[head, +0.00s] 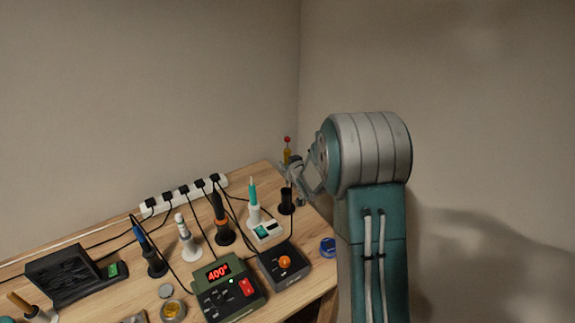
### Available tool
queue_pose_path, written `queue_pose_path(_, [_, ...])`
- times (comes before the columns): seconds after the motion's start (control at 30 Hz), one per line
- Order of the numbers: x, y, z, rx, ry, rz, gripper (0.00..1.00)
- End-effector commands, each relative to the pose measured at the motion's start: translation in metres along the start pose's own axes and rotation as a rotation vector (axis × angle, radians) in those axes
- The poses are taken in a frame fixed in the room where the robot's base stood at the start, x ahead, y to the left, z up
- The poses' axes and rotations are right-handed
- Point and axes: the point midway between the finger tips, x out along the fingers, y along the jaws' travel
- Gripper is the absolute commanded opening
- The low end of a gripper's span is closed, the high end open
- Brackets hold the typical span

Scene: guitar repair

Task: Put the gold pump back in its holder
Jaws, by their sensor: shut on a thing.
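The gold pump (287,155) is upright near the far right corner of the bench, with a red knob on top. My gripper (293,172) is shut on the pump; the contact is small and partly hidden by the gripper. A black cylindrical holder (287,202) stands on the bench below the pump and looks empty. The pump appears above the holder in the picture. I cannot tell how exactly it lines up with it.
A teal iron in a white stand (265,231) is just left of the holder. An orange-and-black iron (221,220), a white iron (186,240) and a blue iron (148,250) stand further left. A power strip (185,192) lies behind. A blue roll (328,247) sits near the right edge.

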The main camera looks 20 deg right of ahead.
Motion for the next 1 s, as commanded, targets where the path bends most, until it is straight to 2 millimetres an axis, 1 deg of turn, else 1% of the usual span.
queue_pose_path(0.43, [0.000, 0.000, 0.001, 0.000, 0.000, 0.000, 0.00])
queue_pose_path(1.0, [0.009, -0.002, 0.022, 0.001, 0.000, 0.000, 0.00])
